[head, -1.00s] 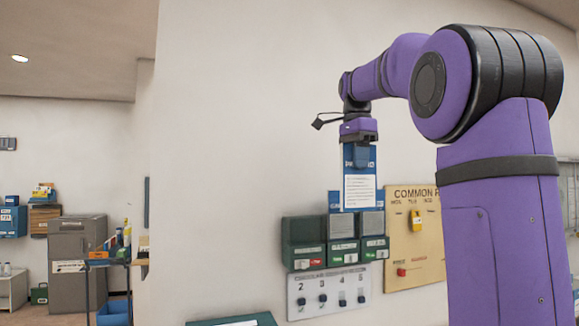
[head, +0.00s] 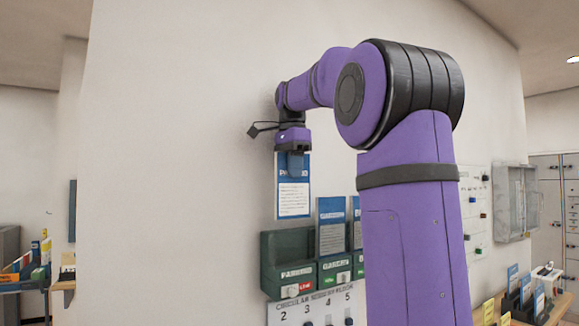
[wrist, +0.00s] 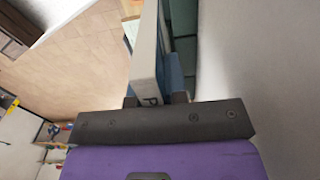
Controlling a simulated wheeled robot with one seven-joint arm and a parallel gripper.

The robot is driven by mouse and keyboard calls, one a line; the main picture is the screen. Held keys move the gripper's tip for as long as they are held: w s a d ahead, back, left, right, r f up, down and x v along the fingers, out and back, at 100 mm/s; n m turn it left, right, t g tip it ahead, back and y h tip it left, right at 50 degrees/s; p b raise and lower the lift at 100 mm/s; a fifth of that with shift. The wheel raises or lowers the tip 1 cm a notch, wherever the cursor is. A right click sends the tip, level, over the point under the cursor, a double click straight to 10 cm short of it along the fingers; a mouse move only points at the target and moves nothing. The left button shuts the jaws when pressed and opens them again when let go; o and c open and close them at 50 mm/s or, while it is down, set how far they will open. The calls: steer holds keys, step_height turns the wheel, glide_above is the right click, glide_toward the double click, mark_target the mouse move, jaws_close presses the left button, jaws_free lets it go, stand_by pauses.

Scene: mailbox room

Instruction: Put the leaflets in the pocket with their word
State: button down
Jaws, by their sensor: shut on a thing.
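My gripper (head: 292,158) is shut on an upright leaflet (head: 293,197) with a blue top and a white text panel. Its heading starts with P and is partly covered. In the wrist view the leaflet (wrist: 146,55) stands between my fingers. It hangs above the left green pocket (head: 272,276), its lower edge a little above the rim in the picture; the depth gap is unclear. That pocket looks empty, and its label seems to read PARKING. The middle pocket (head: 334,272) holds a blue-topped leaflet (head: 332,228). Another leaflet (head: 357,224) stands in a pocket partly hidden by my arm.
A white numbered panel with hooks (head: 318,309) is below the pockets. Bare wall lies left of them. A glass-front wall box (head: 516,203) and a table with leaflet holders (head: 520,303) are at right. A blue cart (head: 22,285) is far left.

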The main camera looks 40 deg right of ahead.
mark_target(292, 209)
steer(key=shift+f, duration=5.05)
steer(key=c, duration=1.1)
jaws_free()
steer(key=shift+r, duration=0.1)
step_height(292, 209, up, 11)
steer(key=shift+f, duration=0.2)
